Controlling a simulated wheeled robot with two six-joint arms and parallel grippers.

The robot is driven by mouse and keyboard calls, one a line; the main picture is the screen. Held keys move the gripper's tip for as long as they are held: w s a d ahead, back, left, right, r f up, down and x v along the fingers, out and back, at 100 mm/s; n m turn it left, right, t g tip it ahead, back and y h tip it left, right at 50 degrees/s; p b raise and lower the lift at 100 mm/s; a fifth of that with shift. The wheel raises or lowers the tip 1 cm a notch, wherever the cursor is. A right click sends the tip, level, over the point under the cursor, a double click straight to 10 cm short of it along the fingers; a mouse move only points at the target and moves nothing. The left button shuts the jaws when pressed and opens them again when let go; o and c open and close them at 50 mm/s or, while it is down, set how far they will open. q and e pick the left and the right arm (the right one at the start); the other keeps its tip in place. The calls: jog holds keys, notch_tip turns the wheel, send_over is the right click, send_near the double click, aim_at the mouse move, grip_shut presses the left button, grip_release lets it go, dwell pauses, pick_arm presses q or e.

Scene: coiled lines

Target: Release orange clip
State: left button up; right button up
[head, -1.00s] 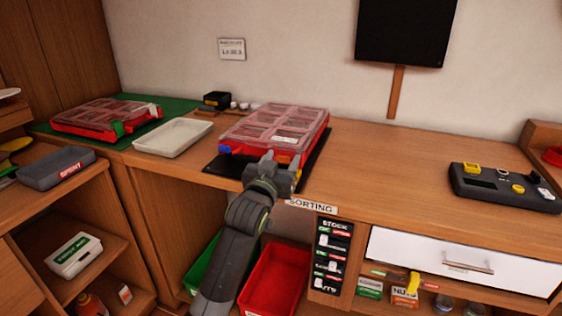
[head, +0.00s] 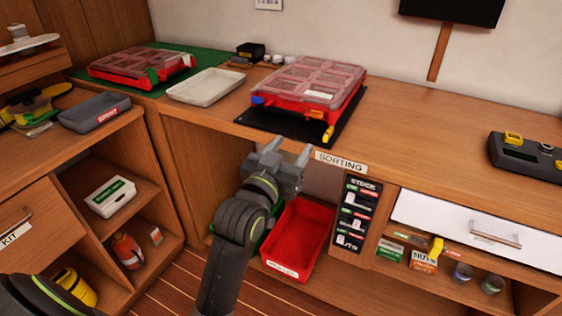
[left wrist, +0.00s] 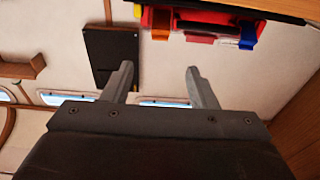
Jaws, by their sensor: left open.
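A red case with a clear compartment lid (head: 308,82) lies on a dark mat on the bench. A blue clip (head: 257,100) is at its front left. The orange clip (head: 328,133) points down at its front right corner, apparently swung away from the lid. In the left wrist view, the orange clip (left wrist: 161,24) and blue clip (left wrist: 248,35) show at the top, either side of a red handle. My left gripper (head: 286,150) is open and empty, in front of and below the case's front edge, apart from the clip. My right gripper is not in view.
A white tray (head: 206,85) and another red case (head: 140,66) on a green mat are to the left. A red bin (head: 300,238) stands below my left gripper. The SORTING label (head: 341,161) marks the bench edge.

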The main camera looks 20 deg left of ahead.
pick_arm(q)
jog(key=shift+s+a+f, duration=0.1)
jog(key=shift+s+f, duration=0.1)
jog(key=shift+s, duration=1.8)
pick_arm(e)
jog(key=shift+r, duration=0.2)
